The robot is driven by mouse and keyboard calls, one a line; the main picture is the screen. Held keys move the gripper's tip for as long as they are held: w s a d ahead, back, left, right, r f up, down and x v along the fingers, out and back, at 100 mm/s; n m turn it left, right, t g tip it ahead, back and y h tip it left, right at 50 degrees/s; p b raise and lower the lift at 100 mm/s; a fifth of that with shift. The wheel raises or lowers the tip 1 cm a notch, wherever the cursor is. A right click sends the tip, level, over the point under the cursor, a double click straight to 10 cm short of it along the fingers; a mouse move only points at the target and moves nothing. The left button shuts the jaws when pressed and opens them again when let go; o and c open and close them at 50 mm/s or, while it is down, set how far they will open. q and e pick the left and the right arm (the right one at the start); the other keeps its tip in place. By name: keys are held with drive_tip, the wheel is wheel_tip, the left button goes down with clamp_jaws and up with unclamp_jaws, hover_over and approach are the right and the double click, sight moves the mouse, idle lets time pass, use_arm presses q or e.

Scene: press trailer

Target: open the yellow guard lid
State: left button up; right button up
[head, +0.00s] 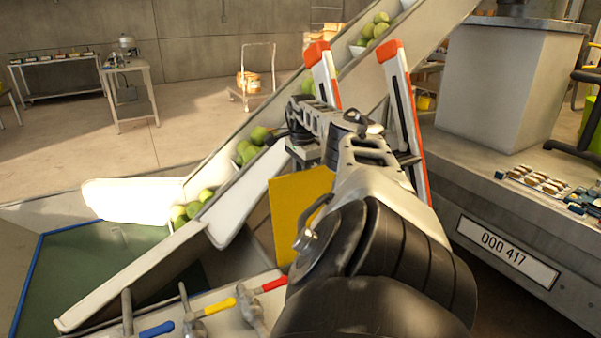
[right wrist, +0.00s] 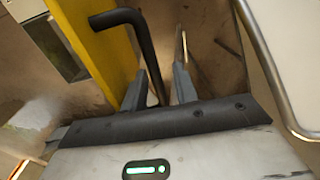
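The yellow guard lid (head: 293,215) stands as an upright panel left of my right arm in the head view. Part of it is hidden behind the arm. In the right wrist view the yellow lid (right wrist: 98,45) fills the upper left, and a dark bent handle (right wrist: 146,42) comes off it. The two fingers of my right gripper (right wrist: 160,88) are apart, with the handle's lower bar between them. I cannot tell whether either finger touches the bar. My right gripper's fingers are not clear in the head view. My left gripper is not in view.
A white chute (head: 245,195) with green fruit runs diagonally past the lid. Orange-tipped white posts (head: 404,105) stand beyond my arm. In the right wrist view a metal rail (right wrist: 268,65) curves close by on the right.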

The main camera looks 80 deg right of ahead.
drive_tip(key=shift+d, duration=0.15)
drive_tip(key=shift+r, duration=0.15)
drive_tip(key=shift+w+r, duration=0.1)
drive_tip(key=shift+r, duration=0.2)
wheel_tip(320, 180, up, 15)
drive_tip(key=shift+s+a+r, duration=0.15)
drive_tip(key=shift+s+a, duration=0.2)
drive_tip(key=shift+a, duration=0.05)
drive_tip(key=shift+w, duration=0.1)
idle(0.7)
